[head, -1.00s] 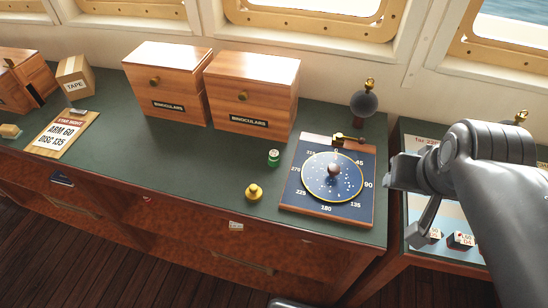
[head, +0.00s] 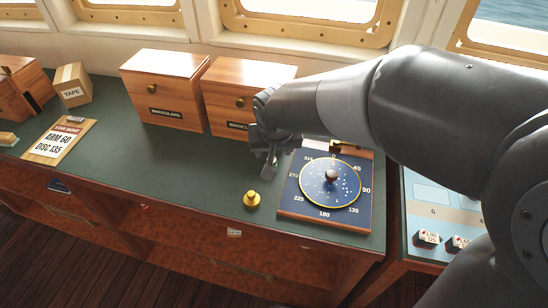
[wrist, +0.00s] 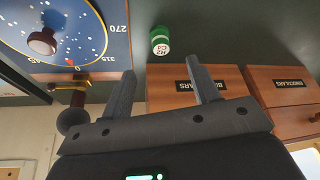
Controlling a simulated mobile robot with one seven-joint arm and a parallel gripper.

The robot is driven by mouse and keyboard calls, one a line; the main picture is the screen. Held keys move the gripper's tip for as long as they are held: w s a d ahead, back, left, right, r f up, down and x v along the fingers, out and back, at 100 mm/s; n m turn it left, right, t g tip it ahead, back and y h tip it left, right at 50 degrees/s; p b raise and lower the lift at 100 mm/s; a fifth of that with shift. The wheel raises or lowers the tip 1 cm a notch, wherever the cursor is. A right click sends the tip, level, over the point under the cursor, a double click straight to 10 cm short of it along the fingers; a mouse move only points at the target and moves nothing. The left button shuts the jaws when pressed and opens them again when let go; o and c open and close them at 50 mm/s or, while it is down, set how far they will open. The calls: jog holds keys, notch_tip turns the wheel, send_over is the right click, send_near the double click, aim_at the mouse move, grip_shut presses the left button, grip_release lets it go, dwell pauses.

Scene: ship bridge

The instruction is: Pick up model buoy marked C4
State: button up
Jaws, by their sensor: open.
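A small green buoy (wrist: 160,42) with a white label stands on the dark green counter top in the wrist view. My gripper (wrist: 160,74) is open and empty. In the head view my gripper (head: 268,168) is over the counter in front of the right binoculars box, and it hides the green buoy.
A yellow buoy (head: 252,199) stands nearby toward the counter's front edge. A blue star disc board (head: 328,187) lies to the right. Two wooden binoculars boxes (head: 165,88) stand behind. The counter's middle left is clear up to the clipboard (head: 58,140).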

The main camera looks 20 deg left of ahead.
jog(key=x, duration=0.5)
jog(key=shift+w+x, duration=0.2)
jog(key=shift+x, duration=2.45)
jog(key=shift+a+r, duration=0.15)
jog(key=shift+c, duration=0.6)
jog(key=c, duration=0.9)
